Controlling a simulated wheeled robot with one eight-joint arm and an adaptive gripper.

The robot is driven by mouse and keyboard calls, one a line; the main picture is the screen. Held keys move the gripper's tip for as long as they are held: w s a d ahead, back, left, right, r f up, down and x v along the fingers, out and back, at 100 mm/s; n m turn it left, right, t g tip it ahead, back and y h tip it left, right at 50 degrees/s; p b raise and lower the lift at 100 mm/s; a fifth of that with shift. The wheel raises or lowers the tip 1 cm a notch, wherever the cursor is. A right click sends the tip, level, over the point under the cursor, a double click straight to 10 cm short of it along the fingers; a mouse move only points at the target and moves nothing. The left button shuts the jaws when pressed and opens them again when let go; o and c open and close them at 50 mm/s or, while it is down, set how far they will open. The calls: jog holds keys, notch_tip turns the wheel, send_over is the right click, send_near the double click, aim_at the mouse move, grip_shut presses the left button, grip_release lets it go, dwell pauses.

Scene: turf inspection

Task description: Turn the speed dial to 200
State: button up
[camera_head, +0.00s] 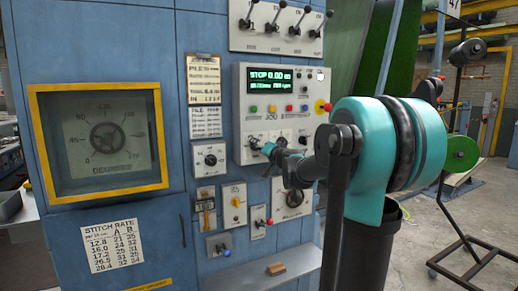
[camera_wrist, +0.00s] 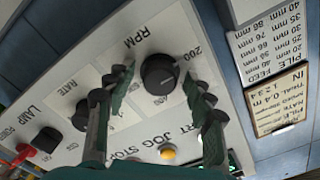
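The speed dial (camera_wrist: 158,73) is a round black knob on a pale panel in the wrist view. "RPM" is printed to its upper left and "200" to its upper right. My gripper (camera_wrist: 157,80) is open, with one finger on each side of the knob and a visible gap to it; contact is not visible. I cannot make out where the knob's pointer stands.
In the wrist view, a RATE knob (camera_wrist: 82,115), a LAMP knob (camera_wrist: 46,140) and a yellow button (camera_wrist: 167,152) are nearby. In the head view, a red emergency button (camera_head: 322,106) and a lit display (camera_head: 270,79) are on the box. A ledge (camera_head: 262,270) is below.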

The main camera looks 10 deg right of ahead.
jog(key=v, duration=1.2)
jog(key=s+a+f+n+g, duration=0.35)
jog(key=s+f, duration=0.35)
jog(key=f, duration=0.5)
jog(key=s+a+f+n+g, duration=0.2)
jog(key=s+a+f+g, duration=0.3)
jog(key=s+f, duration=0.5)
jog(key=s+d+f+g+h, duration=0.2)
jog(key=s+d+f, duration=0.2)
jog(key=s+f, duration=0.2)
jog(key=s+d+f+g+h, duration=0.2)
jog(key=s+d+f, duration=0.3)
jog(key=f, duration=0.6)
jog(key=shift+s+f+h, duration=0.2)
jog(key=shift+s+h, duration=0.6)
jog(key=shift+s, duration=0.35)
jog(key=shift+a+g, duration=0.1)
jog(key=shift+g, duration=0.15)
